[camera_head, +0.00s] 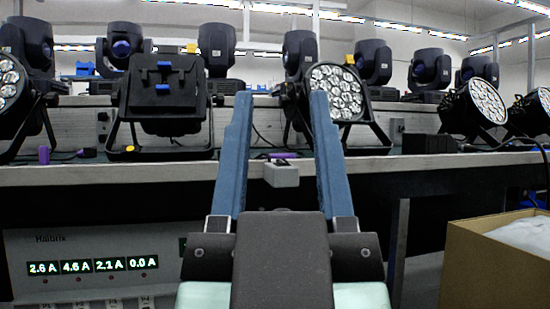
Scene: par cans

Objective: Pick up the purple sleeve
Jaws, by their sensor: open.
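A purple piece (283,155) lies on the bench top, seen between my fingers, just behind a small grey block at the bench's front edge. Another small purple piece (43,154) stands at the left of the bench, beside a black cable. I cannot tell which of the two is the sleeve. My gripper (281,98) is open and empty, its two blue fingers pointing forward and up in the picture. The fingers stand on either side of the first purple piece in the picture; how far it is from them I cannot tell.
The grey block (281,175) juts at the front edge of the bench (110,174). Par cans stand behind, one round lamp (338,92) near my right finger, a black one (163,95) to the left. A power unit (85,262) sits below; a cardboard box (480,265) stands right.

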